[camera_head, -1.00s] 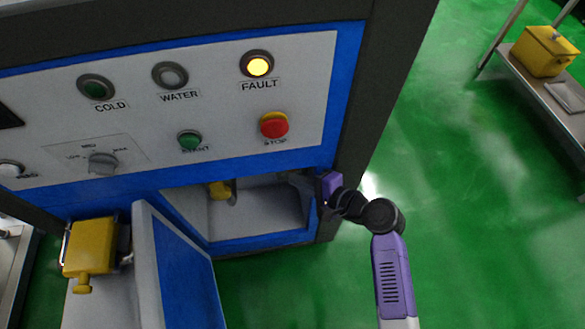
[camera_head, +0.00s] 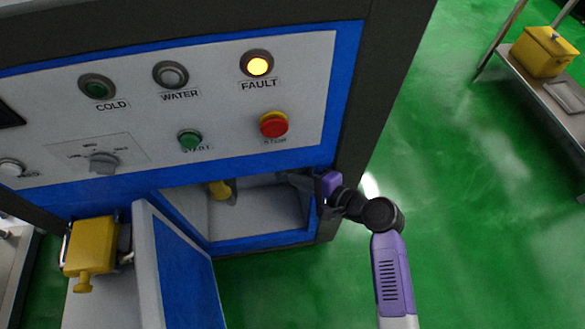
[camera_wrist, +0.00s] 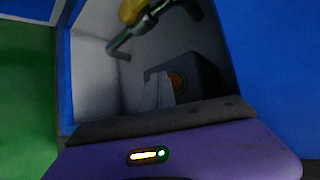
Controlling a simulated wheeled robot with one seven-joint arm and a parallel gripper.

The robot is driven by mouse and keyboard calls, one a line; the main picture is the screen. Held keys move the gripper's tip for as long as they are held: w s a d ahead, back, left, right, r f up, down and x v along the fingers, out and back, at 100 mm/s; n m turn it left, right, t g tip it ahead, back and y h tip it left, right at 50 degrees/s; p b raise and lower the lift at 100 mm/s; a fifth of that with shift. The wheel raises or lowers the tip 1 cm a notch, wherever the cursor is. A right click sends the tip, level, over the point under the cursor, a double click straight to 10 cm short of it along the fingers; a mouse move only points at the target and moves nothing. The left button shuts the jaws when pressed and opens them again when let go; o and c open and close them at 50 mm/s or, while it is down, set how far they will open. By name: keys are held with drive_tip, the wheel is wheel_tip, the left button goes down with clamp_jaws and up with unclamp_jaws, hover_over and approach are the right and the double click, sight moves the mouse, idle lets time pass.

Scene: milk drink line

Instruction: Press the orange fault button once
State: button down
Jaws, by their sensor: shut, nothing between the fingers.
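The round FAULT light (camera_head: 257,64) glows yellow at the top right of the white panel in the head view. Inside the open compartment, the wrist view shows an orange round button (camera_wrist: 178,83) on a dark box; the head view does not show it. My gripper (camera_head: 292,178) reaches into the compartment's upper right in the head view. In the wrist view its pale fingers (camera_wrist: 160,88) are shut and empty. They appear just left of the orange button and partly overlap the dark box. I cannot tell whether they touch it.
A yellow-handled pipe (camera_wrist: 145,25) hangs above the fingers in the compartment. The compartment door (camera_head: 180,265) stands open. The red STOP button (camera_head: 273,124) and green START button (camera_head: 190,140) are on the panel above.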

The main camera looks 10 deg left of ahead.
drive_tip(key=shift+w+a+r, duration=0.15)
drive_tip(key=shift+w+a, duration=0.05)
drive_tip(key=shift+w, duration=0.55)
drive_tip(key=shift+s+a, duration=0.1)
drive_tip(key=shift+a, duration=0.1)
drive_tip(key=shift+d, duration=0.2)
idle(0.5)
drive_tip(key=s+p, duration=0.1)
drive_tip(key=s, duration=0.1)
drive_tip(key=s+d+p, duration=0.1)
drive_tip(key=s, duration=0.1)
drive_tip(key=shift+s+d+p, duration=0.2)
drive_tip(key=shift+s+p, duration=0.15)
drive_tip(key=shift+p, duration=0.05)
idle(0.7)
